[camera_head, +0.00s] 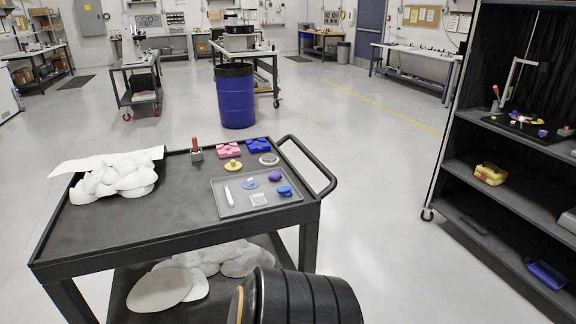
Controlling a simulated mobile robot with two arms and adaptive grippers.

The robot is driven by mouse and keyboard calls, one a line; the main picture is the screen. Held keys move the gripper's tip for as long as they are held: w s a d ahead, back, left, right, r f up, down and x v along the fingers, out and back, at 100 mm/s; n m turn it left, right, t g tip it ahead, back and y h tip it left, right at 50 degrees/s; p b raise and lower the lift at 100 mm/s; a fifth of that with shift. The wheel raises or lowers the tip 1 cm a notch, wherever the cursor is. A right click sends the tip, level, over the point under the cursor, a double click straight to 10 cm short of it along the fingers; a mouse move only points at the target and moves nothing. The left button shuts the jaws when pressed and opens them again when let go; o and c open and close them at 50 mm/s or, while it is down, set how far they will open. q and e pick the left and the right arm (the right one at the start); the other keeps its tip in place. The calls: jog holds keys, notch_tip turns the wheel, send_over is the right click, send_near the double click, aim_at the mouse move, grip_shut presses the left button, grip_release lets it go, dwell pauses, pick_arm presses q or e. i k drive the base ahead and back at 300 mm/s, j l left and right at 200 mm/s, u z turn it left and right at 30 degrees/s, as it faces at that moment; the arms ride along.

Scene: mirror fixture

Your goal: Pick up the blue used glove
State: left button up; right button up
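I cannot make out a clear glove shape. A small blue lump (285,191) lies at the right side of a grey tray (228,211) on the black cart; it is too small to tell whether it is the blue used glove. A bright blue blocky object (259,146) sits behind the tray at the cart's far edge. Neither gripper shows in this view.
The black cart (130,222) holds a white lumpy pile (115,180), a pink block (229,149) and a red-handled tool (196,150). A blue drum (236,100) stands behind. A dark shelf (500,190) stands right, with open floor between it and the cart.

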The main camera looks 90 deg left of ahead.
aim_at(286, 191)
jog(key=u, duration=2.8)
jog(key=i+l+u, duration=0.1)
jog(key=u, duration=0.3)
jog(key=l+u, duration=0.1)
jog(key=u, duration=0.3)
jog(key=i+l+u, duration=0.1)
jog(key=u, duration=0.35)
jog(key=l+u, duration=0.2)
jog(key=u, duration=0.2)
